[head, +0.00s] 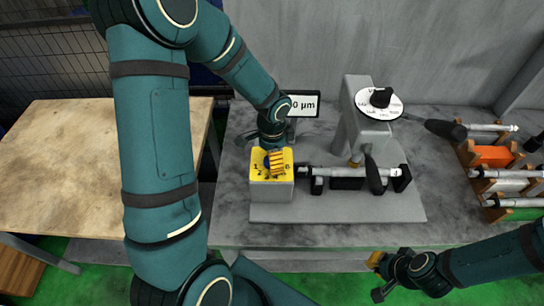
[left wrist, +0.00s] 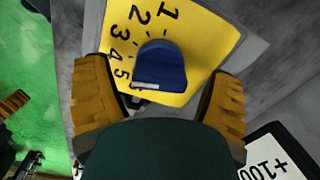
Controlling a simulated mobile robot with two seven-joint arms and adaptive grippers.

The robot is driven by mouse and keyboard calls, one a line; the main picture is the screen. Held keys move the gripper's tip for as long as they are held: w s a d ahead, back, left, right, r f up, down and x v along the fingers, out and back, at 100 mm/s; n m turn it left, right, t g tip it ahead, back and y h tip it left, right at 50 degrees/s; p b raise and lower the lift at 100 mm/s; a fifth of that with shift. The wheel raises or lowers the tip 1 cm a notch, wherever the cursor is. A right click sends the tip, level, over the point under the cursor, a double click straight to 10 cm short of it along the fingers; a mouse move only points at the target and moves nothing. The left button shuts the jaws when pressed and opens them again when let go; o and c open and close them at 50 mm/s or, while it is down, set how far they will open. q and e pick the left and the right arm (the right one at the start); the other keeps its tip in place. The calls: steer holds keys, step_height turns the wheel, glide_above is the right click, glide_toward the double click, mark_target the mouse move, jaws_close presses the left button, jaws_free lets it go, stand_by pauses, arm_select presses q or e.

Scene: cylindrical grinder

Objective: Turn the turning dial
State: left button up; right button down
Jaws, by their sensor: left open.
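A blue dial knob (left wrist: 162,66) with a white mark sits on a yellow plate (left wrist: 205,30) numbered around its edge. In the head view the yellow plate (head: 256,160) tops a grey block at the left end of the machine, and my left gripper (head: 276,162) covers most of the knob. In the left wrist view my left gripper (left wrist: 160,75) is open, with one orange finger on each side of the knob. Gaps show between fingers and knob. My right gripper (head: 378,276) is at the lower right, away from the dial; its opening is unclear.
A white round dial with a black knob (head: 380,99) tops the machine's grey column (head: 357,125). A rod-shaped workpiece (head: 345,172) lies right of the yellow plate. A display (head: 304,105) stands behind. A rack with rods (head: 497,172) is far right. A wooden table (head: 60,160) is left.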

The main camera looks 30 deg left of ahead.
arm_select(q)
step_height(320, 180, up, 11)
steer(key=shift+r, duration=0.15)
stand_by(0.7)
